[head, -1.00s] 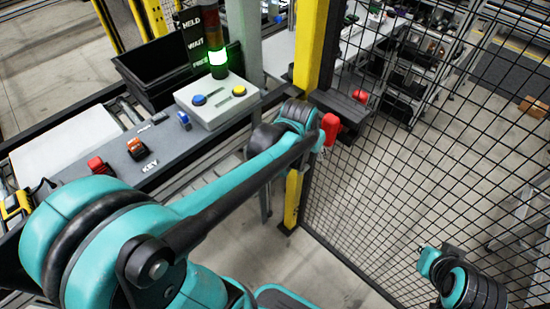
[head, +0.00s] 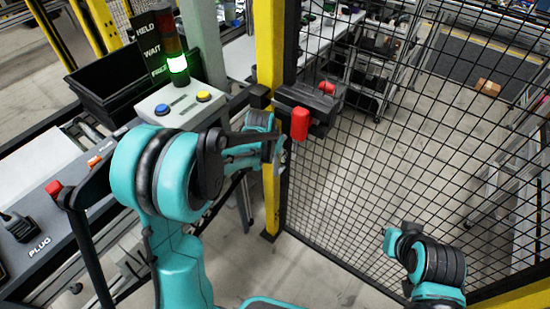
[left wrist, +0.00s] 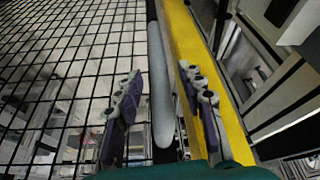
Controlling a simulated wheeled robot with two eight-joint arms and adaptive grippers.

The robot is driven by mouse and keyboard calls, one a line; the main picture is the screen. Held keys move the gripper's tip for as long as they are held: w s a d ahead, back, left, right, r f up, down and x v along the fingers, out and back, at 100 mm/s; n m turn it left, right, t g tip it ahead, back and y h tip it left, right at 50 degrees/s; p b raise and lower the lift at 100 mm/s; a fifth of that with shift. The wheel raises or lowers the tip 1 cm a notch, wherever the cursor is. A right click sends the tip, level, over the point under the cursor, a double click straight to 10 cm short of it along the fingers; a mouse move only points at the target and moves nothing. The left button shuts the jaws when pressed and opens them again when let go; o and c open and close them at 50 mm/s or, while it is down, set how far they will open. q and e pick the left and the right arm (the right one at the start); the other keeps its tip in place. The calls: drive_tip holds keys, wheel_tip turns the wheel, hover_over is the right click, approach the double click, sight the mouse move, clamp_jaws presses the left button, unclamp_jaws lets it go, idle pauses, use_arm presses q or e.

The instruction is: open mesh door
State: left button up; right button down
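The black mesh door (head: 400,130) fills the right half of the head view, its near frame edge beside a yellow post (head: 268,50). A black latch box (head: 318,100) with a red handle (head: 300,124) and a red knob (head: 327,87) sits at that edge. My left gripper (head: 278,152) is at the post, just below the latch; its fingers are largely hidden there. In the left wrist view its two fingers (left wrist: 163,115) are apart, with a grey rounded bar (left wrist: 160,80) between them in the picture. I cannot tell whether they touch it. My right arm is at lower right; its fingers do not show.
A grey control box (head: 180,105) with blue and yellow buttons and a stack light (head: 177,62) lit green stands at left, beside a black bin (head: 110,82). A bench (head: 60,215) runs along the left. Open floor (head: 350,190) lies behind the mesh.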

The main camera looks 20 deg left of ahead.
use_arm(q)
drive_tip(key=shift+w+f, duration=0.2)
drive_tip(key=shift+f, duration=0.25)
clamp_jaws()
drive_tip(key=shift+s, duration=0.1)
